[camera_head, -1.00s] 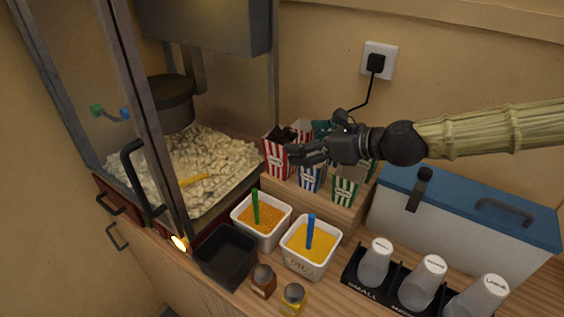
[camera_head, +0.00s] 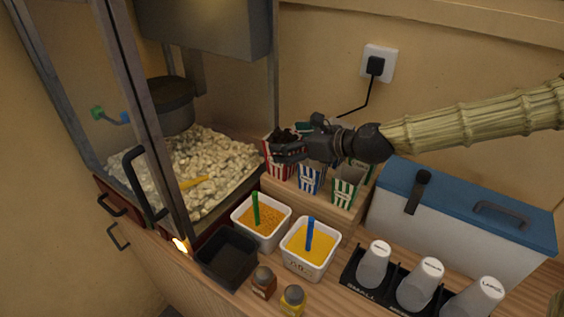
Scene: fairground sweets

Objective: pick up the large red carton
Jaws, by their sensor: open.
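The large red carton (camera_head: 276,167) is red-and-white striped and stands upright at the left end of a wooden stand beside the popcorn machine. My gripper (camera_head: 276,148) is open, with its fingers pointing left at the carton's upper part. The fingers overlap the carton's top in the picture and partly hide it. I cannot tell whether they touch it. Dark shapes show at the carton's top.
A blue striped carton (camera_head: 310,178) and a green striped carton (camera_head: 344,192) stand close on the right. The popcorn machine's frame (camera_head: 273,70) is just left. Two white tubs (camera_head: 308,264), a cooler (camera_head: 455,225) and a cup rack (camera_head: 352,278) fill the counter.

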